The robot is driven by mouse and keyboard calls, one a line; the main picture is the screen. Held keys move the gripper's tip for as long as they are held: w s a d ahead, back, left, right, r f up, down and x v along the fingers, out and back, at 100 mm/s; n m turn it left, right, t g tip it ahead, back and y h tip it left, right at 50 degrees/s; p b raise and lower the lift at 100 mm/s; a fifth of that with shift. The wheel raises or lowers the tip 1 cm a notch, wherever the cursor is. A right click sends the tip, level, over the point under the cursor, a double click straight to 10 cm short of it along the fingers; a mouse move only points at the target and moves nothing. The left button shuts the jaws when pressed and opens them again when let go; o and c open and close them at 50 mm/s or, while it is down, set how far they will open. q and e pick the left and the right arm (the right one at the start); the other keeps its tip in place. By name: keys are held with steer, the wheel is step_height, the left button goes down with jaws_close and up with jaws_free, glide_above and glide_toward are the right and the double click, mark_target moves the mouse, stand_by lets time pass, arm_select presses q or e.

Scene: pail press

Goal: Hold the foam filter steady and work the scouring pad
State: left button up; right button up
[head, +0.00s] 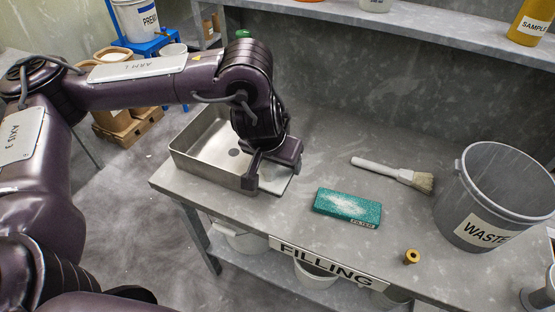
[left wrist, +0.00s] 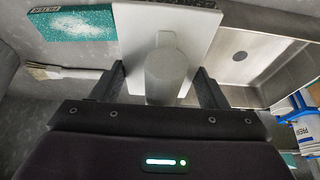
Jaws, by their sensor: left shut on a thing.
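The teal foam filter (head: 347,207) lies flat on the bench, with pale powder over its top and a small label at one end. It also shows at the upper left of the left wrist view (left wrist: 75,25). My left gripper (head: 268,178) is beside the metal basin, to the left of the filter. It is shut on the grey handle of a flat, pale pad (head: 277,179), which I take for the scouring pad. The handle and plate of the pad (left wrist: 133,30) fill the middle of the left wrist view. I cannot tell whether the pad touches the bench. My right gripper is not in view.
A shallow metal basin (head: 191,165) sits at the bench's left end. A brush (head: 385,170) lies behind the filter. A grey waste bucket (head: 470,232) stands at the right, with a small brass piece (head: 411,257) before it. The bench between pad and filter is clear.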

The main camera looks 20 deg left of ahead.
arm_select(q)
steer(key=r, duration=0.1)
steer(key=r+p, duration=0.1)
steer(key=r, duration=0.1)
steer(key=shift+w, duration=0.25)
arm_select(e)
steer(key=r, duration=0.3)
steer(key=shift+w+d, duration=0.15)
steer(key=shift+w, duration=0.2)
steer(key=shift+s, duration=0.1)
